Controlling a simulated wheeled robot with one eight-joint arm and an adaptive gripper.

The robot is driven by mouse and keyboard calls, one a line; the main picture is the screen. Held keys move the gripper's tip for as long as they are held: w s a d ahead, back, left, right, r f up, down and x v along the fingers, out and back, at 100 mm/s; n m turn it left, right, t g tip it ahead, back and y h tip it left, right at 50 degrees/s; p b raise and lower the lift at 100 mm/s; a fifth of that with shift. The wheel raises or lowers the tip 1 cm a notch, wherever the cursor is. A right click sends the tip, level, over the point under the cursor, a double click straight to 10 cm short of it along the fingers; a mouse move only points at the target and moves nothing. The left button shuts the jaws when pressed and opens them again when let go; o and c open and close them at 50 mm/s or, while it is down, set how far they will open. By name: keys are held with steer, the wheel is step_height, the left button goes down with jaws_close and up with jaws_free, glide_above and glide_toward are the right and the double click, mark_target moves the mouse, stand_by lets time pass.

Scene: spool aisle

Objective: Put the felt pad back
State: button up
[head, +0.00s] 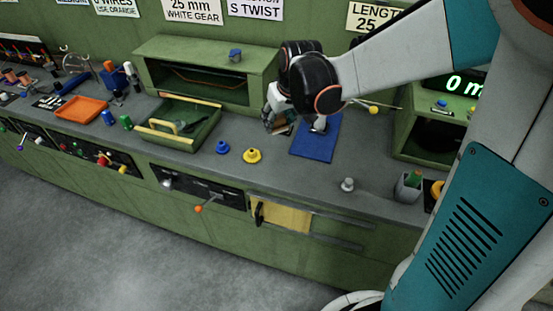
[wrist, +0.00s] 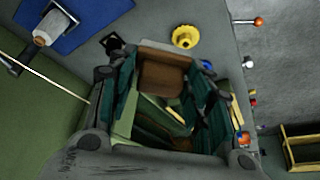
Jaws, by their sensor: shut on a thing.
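My gripper (head: 278,122) is low over the grey bench, just left of the blue mat (head: 312,145). In the wrist view my gripper (wrist: 160,85) is shut on a brown block-like piece, which looks like the felt pad (wrist: 163,75). In the head view the felt pad (head: 285,129) is mostly hidden by the fingers. I cannot tell whether it touches the bench. The blue mat shows at upper left of the wrist view (wrist: 95,12), with a pale spool (wrist: 50,27) on it.
A yellow gear (head: 252,156) and a blue one (head: 222,147) stand in front of my gripper. A yellow-edged green tray (head: 167,135) lies to the left, below a green cabinet (head: 160,48). A thin rod with a yellow ball (head: 373,110) is at right.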

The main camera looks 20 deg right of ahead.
step_height(320, 180, down, 17)
steer(key=b, duration=0.5)
steer(key=shift+f+b, duration=0.15)
steer(key=shift+b, duration=0.2)
steer(key=o, duration=1)
